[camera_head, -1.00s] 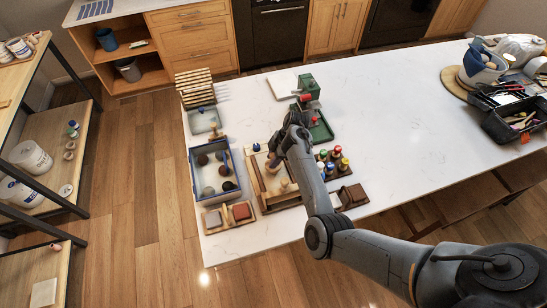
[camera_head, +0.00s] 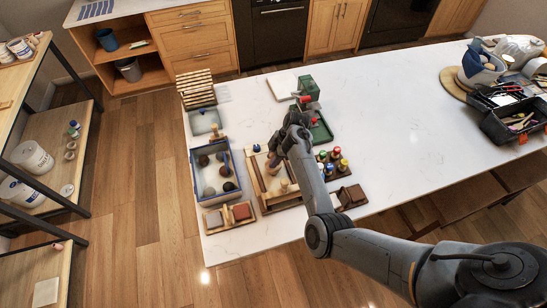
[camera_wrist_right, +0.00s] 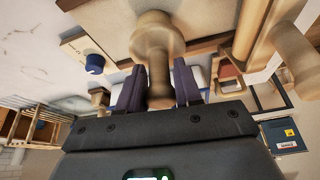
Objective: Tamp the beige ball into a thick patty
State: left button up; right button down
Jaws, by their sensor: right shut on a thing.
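My right gripper (camera_head: 275,148) is shut on a wooden tamper (camera_head: 273,164) above the wooden tray (camera_head: 262,190). In the right wrist view the tamper (camera_wrist_right: 158,50) stands between the two dark fingers (camera_wrist_right: 160,88). Its wide end points away from the gripper, close to the board. I cannot make out the beige ball for certain; the tamper and gripper may hide it. I cannot tell whether the tamper touches anything. My left gripper is not in view.
A blue-walled box (camera_head: 238,172) with several balls stands left of the wooden tray. Colour-topped tools (camera_head: 335,163) stand in a rack to the right. A green tray (camera_head: 321,131) lies behind. A second wooden tool (camera_head: 284,186) stands in the tray. The table's right middle is clear.

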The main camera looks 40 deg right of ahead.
jog(key=shift+r, duration=0.25)
jog(key=shift+f+b, duration=0.45)
jog(key=shift+f, duration=0.4)
jog(key=shift+f, duration=0.2)
dwell(0.6)
jog(key=shift+r+p, duration=0.95)
jog(key=shift+p, duration=0.05)
jog(key=shift+f, duration=0.3)
jog(key=shift+f+b, duration=0.6)
jog(key=shift+f, duration=0.15)
